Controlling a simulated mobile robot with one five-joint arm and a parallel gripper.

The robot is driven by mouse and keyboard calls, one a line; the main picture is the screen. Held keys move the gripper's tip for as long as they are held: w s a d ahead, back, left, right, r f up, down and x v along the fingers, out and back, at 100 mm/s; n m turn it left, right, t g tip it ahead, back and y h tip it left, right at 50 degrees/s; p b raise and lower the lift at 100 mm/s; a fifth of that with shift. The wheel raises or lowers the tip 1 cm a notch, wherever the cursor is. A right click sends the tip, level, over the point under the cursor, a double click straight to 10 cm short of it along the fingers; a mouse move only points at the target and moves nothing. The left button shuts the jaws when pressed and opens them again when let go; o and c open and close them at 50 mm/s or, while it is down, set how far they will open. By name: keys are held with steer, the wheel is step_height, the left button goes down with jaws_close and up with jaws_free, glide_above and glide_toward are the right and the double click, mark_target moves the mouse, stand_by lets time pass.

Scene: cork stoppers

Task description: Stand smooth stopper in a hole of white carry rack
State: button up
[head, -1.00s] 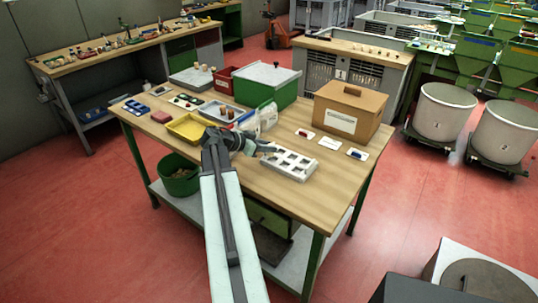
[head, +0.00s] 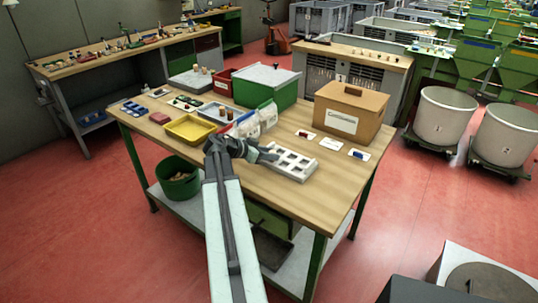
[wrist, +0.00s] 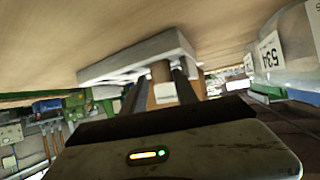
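The white carry rack (head: 291,176) lies on the near right part of the wooden table, with rows of square holes facing up. My gripper (head: 270,156) is low at the rack's left edge. In the wrist view, which shows the scene upside down, the two dark fingers of my gripper (wrist: 160,74) stand on either side of a brown cork stopper (wrist: 160,70) and appear closed on it. The rack (wrist: 125,62) is right behind it there. Whether the stopper's lower end is in a hole cannot be told. The stopper is not distinct in the head view.
A yellow tray (head: 190,130), clear bags (head: 258,118) and a blue-grey tray with brown stoppers (head: 219,118) are left of and behind the gripper. A green crate (head: 268,92) and a cardboard box (head: 340,120) stand behind. The table front right of the rack is clear.

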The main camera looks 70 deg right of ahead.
steer(key=p+v, duration=0.5)
steer(key=v, duration=0.7)
steer(key=shift+p, duration=0.35)
steer(key=shift+a, duration=0.1)
steer(key=w+a+f+n+t+y, duration=0.1)
steer(key=w+a+f+n+t, duration=0.2)
steer(key=w+a, duration=0.5)
steer(key=w+a+f+n+t+y, duration=0.1)
steer(key=w+a+f+n+y, duration=0.15)
steer(key=w+a+n, duration=0.55)
steer(key=w+a+f+n+t+y, duration=0.15)
steer(key=w+a+f, duration=0.25)
steer(key=a, duration=0.7)
steer(key=w+a+f+n+t+y, duration=0.1)
steer(key=a+n, duration=0.5)
steer(key=a, duration=0.9)
steer(key=w+a+f+n+y, duration=0.1)
steer(key=a+n, duration=0.5)
steer(key=a, duration=1)
steer(key=w+y, duration=0.1)
steer(key=y, duration=0.1)
steer(key=shift+w+f+n+t+y, duration=0.35)
steer(key=shift+f+y, duration=0.05)
